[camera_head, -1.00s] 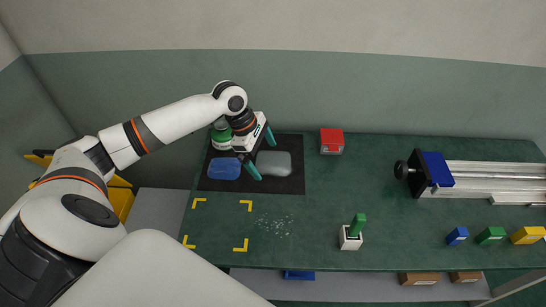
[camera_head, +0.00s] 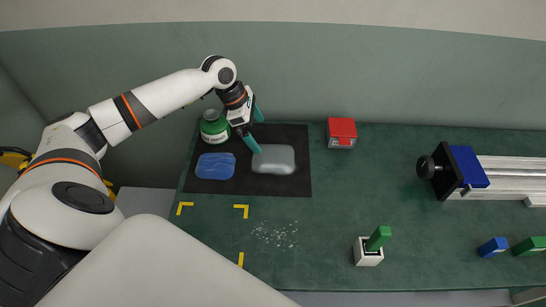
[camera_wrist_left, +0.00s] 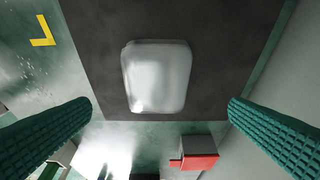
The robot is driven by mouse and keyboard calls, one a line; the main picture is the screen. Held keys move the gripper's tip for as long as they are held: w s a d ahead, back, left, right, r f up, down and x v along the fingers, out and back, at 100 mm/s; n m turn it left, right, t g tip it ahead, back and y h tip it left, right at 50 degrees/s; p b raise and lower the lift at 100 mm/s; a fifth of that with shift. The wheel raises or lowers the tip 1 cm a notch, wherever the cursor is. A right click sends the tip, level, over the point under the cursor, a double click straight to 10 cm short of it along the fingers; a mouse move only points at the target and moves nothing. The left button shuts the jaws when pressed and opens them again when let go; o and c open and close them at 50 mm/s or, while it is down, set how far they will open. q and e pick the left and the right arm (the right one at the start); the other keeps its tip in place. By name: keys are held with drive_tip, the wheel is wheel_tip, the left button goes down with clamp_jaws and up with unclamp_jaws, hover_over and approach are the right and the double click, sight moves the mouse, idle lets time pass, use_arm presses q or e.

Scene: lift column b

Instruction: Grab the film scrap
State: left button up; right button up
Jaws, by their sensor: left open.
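The film scrap (camera_head: 274,160) is a pale grey, translucent rounded rectangle lying on the black mat (camera_head: 290,189). It also shows in the left wrist view (camera_wrist_left: 157,76), upper middle, glossy and lying flat. My left gripper (camera_head: 260,136) is open and empty, with teal fingers. In the head view one fingertip overlaps the scrap's upper left edge. In the left wrist view the ribbed fingers stand wide on either side, below the scrap in the picture, with gaps to it. The exact height above it is hard to tell. My right gripper is out of view.
A red box (camera_head: 341,132) is right of the mat. A white holder with a green piece (camera_head: 378,239) stands nearer. The bench (camera_head: 330,210) between is mostly clear.

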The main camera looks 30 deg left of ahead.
sight(271, 154)
use_arm(q)
drive_tip(key=x, duration=0.4)
drive_tip(key=shift+s+d, duration=0.1)
drive_tip(key=shift+d, duration=0.15)
drive_tip(key=shift+x, duration=3.15)
drive_tip(key=shift+a, duration=0.1)
drive_tip(key=c, duration=0.9)
